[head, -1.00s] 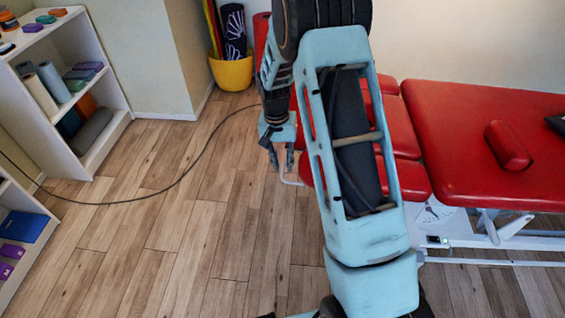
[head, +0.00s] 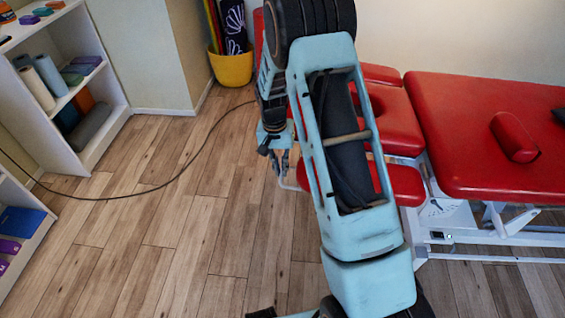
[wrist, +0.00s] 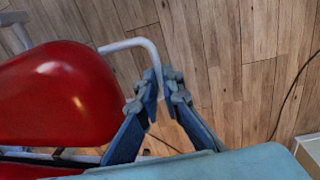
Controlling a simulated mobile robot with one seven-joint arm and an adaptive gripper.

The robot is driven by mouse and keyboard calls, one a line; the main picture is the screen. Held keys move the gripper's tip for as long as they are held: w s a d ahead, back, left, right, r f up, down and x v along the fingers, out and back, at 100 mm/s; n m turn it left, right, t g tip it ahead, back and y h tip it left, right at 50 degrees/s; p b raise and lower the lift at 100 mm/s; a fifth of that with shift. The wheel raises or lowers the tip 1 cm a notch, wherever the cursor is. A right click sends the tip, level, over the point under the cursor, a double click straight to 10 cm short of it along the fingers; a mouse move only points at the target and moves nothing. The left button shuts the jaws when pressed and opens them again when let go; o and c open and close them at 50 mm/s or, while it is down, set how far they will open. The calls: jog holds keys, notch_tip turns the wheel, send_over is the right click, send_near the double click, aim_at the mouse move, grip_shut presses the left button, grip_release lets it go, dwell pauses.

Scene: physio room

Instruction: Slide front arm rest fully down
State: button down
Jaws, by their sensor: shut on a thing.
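The front arm rest is a red pad (head: 407,186) on the near side of the treatment table's head end, partly hidden behind my arm in the head view. In the wrist view the pad (wrist: 55,95) fills the left side. A bent white metal bar (wrist: 128,44) runs from beside the pad to my gripper (wrist: 157,88). My gripper's blue fingers are closed around the bar's bent-down end. In the head view my gripper (head: 281,163) is small and partly blocked, left of the pad.
The red treatment table (head: 465,130) with a bolster (head: 515,137) stands at right. A cable (head: 170,180) crosses the wooden floor. Shelves (head: 95,140) and a yellow bucket (head: 232,68) stand at left and back. The floor left of my gripper is otherwise clear.

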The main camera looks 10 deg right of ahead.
notch_tip(320, 180, down, 10)
jog(key=a+b, duration=0.1)
jog(key=b, duration=0.3)
jog(key=shift+r, duration=0.15)
jog(key=shift+w, duration=0.1)
jog(key=c, duration=2.1)
grip_release()
jog(key=r, duration=0.8)
jog(key=a+r, duration=0.1)
jog(key=r, duration=0.3)
jog(key=shift+w, duration=0.2)
